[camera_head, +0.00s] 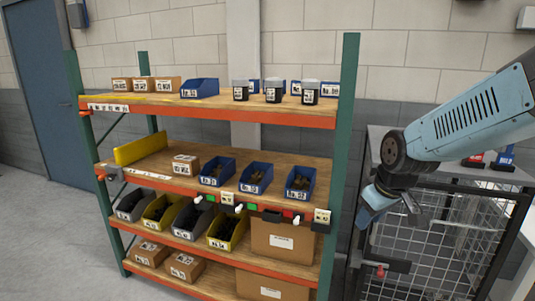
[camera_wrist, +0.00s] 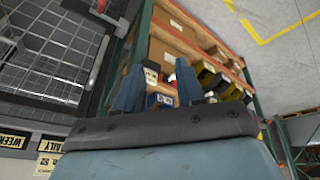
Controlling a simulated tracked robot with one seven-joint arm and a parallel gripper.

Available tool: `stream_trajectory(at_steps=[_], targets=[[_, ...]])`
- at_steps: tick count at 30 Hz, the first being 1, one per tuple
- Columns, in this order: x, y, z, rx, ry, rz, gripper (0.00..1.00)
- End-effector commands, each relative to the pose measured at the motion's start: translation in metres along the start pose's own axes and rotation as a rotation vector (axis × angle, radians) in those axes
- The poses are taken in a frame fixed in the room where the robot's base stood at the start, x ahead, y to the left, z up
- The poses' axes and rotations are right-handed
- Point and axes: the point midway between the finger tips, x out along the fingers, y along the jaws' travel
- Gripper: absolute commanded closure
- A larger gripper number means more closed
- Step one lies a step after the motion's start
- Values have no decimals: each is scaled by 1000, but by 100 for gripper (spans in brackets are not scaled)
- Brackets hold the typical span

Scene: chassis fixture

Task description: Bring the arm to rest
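My arm (camera_head: 470,112) reaches in from the right of the head view, its upper link light blue with a dark joint at the end. My gripper (camera_head: 372,212) hangs below that joint, tilted, in front of the wire-mesh cage and right of the rack's green post. In the wrist view my gripper (camera_wrist: 158,68) shows two blue-grey fingers standing well apart. Nothing is seen held between them; the rack shows through the gap. The fingertips are hard to make out in the head view.
A rack (camera_head: 220,113) with orange beams holds bins, boxes and dark jars on several levels. A mesh cage (camera_head: 440,240) with a dark frame stands at the right. A blue door (camera_head: 40,90) is at the far left. The floor (camera_head: 50,240) at the left is clear.

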Motion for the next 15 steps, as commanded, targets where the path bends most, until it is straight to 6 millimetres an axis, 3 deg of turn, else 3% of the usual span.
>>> stream_trajectory(at_steps=[6,15], targets=[[-57,-10,16,166,49,13,62],[-120,-36,45,368,89,66,62]])
